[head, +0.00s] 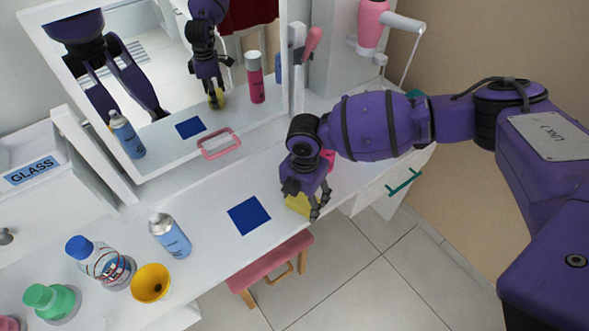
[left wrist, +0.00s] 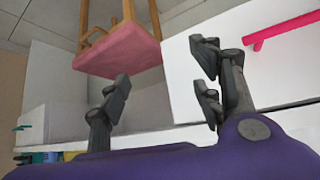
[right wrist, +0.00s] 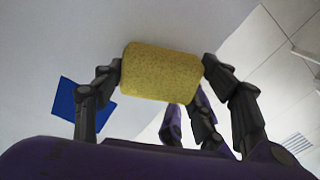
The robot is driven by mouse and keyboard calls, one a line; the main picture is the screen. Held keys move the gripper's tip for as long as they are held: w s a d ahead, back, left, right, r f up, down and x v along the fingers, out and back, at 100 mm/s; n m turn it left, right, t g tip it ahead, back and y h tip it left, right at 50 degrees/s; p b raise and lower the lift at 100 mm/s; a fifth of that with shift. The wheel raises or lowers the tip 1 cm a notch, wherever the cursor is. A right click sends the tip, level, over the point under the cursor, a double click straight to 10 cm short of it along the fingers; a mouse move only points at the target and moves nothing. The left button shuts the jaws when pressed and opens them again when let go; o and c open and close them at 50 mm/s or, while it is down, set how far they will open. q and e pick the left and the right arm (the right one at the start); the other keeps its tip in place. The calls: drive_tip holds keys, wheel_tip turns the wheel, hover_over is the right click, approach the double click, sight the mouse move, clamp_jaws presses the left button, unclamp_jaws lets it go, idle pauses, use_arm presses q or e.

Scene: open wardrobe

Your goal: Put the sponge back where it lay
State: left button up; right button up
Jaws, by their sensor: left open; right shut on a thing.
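The yellow sponge (head: 297,204) is between the fingers of my right gripper (head: 304,202), at the front edge of the white counter, right of the blue square (head: 249,215). In the right wrist view the fingers press on both ends of the sponge (right wrist: 160,72), and the blue square (right wrist: 72,98) shows to its left. I cannot tell whether the sponge touches the counter. My left gripper (left wrist: 163,85) is open and empty in the left wrist view; it is outside the head view.
A blue spray can (head: 170,236), a clear bottle (head: 108,266), a yellow cup (head: 151,283) and a green-capped jar (head: 50,300) stand on the left. A mirror (head: 180,75) rises behind the counter (head: 205,216). A pink stool (head: 270,262) is below its front edge.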

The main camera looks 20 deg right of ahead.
use_arm(q)
drive_tip(key=shift+a, duration=0.15)
use_arm(e)
drive_tip(key=o, duration=0.7)
use_arm(q)
drive_tip(key=shift+s+f, duration=0.15)
drive_tip(key=shift+s, duration=0.15)
use_arm(e)
drive_tip(key=o, duration=0.4)
drive_tip(key=shift+c, duration=0.2)
drive_tip(key=shift+o, duration=0.5)
drive_tip(key=shift+o, duration=1.2)
